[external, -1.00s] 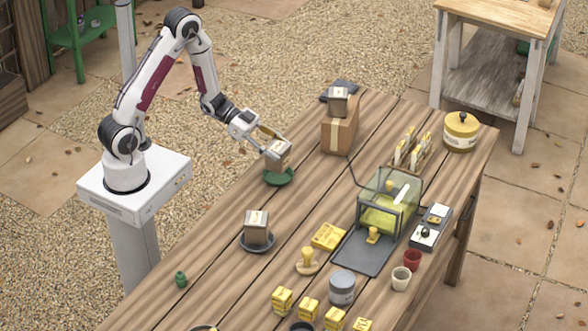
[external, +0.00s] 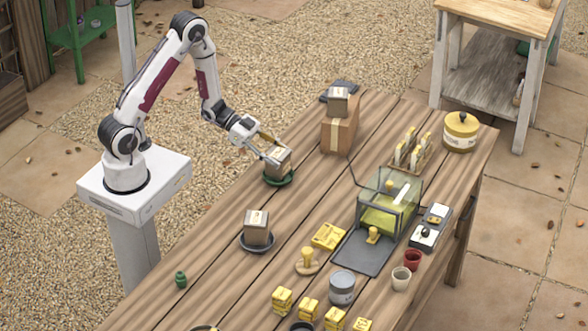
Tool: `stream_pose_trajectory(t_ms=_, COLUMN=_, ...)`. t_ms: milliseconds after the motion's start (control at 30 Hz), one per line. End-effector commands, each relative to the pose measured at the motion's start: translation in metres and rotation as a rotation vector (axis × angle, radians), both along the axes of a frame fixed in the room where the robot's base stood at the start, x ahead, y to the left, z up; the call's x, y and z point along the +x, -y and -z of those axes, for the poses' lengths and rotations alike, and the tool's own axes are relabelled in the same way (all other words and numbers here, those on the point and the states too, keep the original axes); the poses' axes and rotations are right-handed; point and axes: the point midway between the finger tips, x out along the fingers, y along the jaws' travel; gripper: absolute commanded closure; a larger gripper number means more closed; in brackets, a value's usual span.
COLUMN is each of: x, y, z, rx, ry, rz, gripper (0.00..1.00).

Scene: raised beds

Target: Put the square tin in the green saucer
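The square tin (external: 279,163), a small grey-brown cube with a pale label, is at the green saucer (external: 280,183). It appears upright, with its bottom inside the saucer's rim; whether it rests fully on the saucer is hard to tell. My gripper (external: 271,149) reaches in from the upper left with its fingers on either side of the tin and appears shut on it. The fingers cover part of the tin's left side.
A similar tin (external: 257,226) stands in a dark saucer (external: 257,246) nearer the front. Another tin (external: 338,100) sits on a cardboard box (external: 339,133) behind. A glass case (external: 390,205) stands to the right. Bare planks surround the green saucer.

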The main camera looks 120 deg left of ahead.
Motion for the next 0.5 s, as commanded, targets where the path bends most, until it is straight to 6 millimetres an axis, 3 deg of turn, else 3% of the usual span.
stream_pose_trajectory(t_ms=33, x=0.0000, y=-0.0001, z=-0.0001, rx=0.000, ry=0.000, rz=0.000, gripper=0.44)
stream_pose_trajectory(t_ms=67, x=0.0000, y=-0.0001, z=-0.0001, rx=0.000, ry=0.000, rz=0.000, gripper=0.38)
stream_pose_trajectory(t_ms=500, x=0.0000, y=0.0001, z=-0.0011, rx=0.000, ry=0.000, rz=0.000, gripper=0.38)
